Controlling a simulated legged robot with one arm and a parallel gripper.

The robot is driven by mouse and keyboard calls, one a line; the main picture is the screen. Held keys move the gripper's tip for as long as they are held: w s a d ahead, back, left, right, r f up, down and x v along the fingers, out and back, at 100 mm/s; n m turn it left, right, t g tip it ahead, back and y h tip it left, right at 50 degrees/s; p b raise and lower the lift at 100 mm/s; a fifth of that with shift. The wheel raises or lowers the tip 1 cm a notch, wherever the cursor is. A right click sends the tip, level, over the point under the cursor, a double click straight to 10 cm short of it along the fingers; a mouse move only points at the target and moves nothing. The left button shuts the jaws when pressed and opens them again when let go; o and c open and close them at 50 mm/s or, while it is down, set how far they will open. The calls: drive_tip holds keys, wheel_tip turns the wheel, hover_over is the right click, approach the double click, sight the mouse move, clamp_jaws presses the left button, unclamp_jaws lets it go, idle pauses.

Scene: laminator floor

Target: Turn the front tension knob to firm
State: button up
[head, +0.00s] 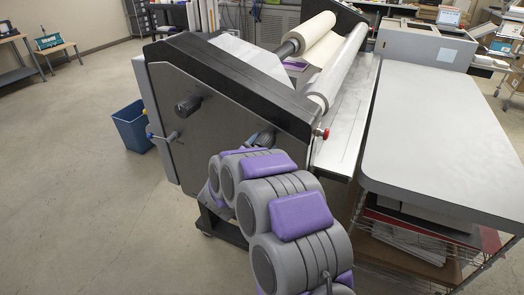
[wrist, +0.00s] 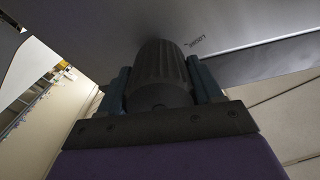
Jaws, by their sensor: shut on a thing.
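The front tension knob (wrist: 160,72) is a dark, ribbed cylinder on the laminator's grey side panel, seen in the wrist view. Small printed lettering (wrist: 197,41) lies beside it on the panel, upside down in this view. My gripper (wrist: 160,88) is shut on the knob, with one blue-grey finger on each side. In the head view my arm reaches to the near part of the side panel (head: 205,135) and hides most of the gripper and knob. Which setting the knob points to cannot be read.
A second dark knob (head: 188,105) and a lever (head: 163,137) are further left on the panel. A red button (head: 322,133) is at the near right corner. A grey table (head: 440,130) stands to the right, a blue bin (head: 132,127) behind.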

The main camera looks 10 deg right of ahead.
drive_tip(key=m+b, duration=0.4)
drive_tip(key=m, duration=0.2)
drive_tip(key=shift+f, duration=0.1)
drive_tip(key=shift+b, duration=0.35)
drive_tip(key=o, duration=1)
drive_tip(key=shift+a, duration=0.15)
drive_tip(key=p+v, duration=0.3)
drive_tip(key=v, duration=1.4)
drive_tip(key=shift+s+a, duration=0.1)
